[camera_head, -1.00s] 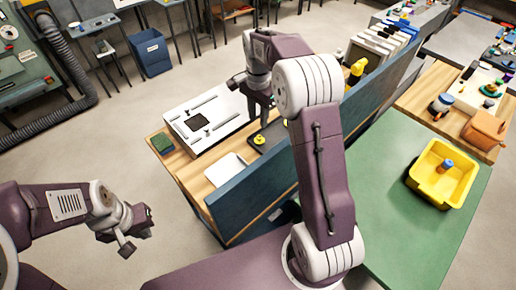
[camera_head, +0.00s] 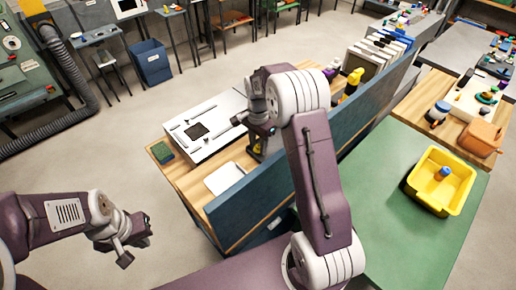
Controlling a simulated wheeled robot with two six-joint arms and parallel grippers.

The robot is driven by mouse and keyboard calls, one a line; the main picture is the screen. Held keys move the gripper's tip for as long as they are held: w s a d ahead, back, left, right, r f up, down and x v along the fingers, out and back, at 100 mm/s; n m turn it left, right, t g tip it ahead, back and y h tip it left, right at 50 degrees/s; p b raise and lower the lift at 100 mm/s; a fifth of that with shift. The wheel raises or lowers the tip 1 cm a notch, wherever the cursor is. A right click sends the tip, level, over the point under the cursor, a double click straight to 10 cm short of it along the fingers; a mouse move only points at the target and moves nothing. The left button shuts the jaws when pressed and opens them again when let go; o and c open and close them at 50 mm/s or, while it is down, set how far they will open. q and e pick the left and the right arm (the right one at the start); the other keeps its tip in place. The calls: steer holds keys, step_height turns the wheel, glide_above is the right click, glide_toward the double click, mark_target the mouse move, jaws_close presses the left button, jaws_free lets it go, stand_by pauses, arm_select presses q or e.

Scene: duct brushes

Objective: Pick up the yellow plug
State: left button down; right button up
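My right gripper (camera_head: 257,152) points down over the wooden bench (camera_head: 185,182), close to the dark tray. The yellow plug is not clearly visible now; in the earlier frame it stood on that tray, and my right gripper and arm now cover this spot. A trace of yellow shows by the fingertips, but I cannot tell whether they are shut on the plug. My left gripper (camera_head: 132,243) is open and empty, held over the floor at lower left, far from the bench.
A white board (camera_head: 215,118), a white tray (camera_head: 224,178) and a green sponge (camera_head: 162,152) lie on the bench. A blue partition (camera_head: 255,200) borders its near side. Right of it, a green table (camera_head: 400,190) bears a yellow bin (camera_head: 462,192).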

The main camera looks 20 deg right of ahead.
steer(key=shift+s+r, duration=0.1)
jaws_close()
steer(key=shift+r, duration=0.1)
steer(key=shift+r, duration=0.3)
steer(key=r, duration=0.4)
steer(key=shift+w+a, duration=0.35)
steer(key=shift+w, duration=0.05)
steer(key=w+a+r+p, duration=0.2)
steer(key=w+a+r, duration=0.4)
steer(key=a, duration=0.2)
steer(key=shift+w+a, duration=0.25)
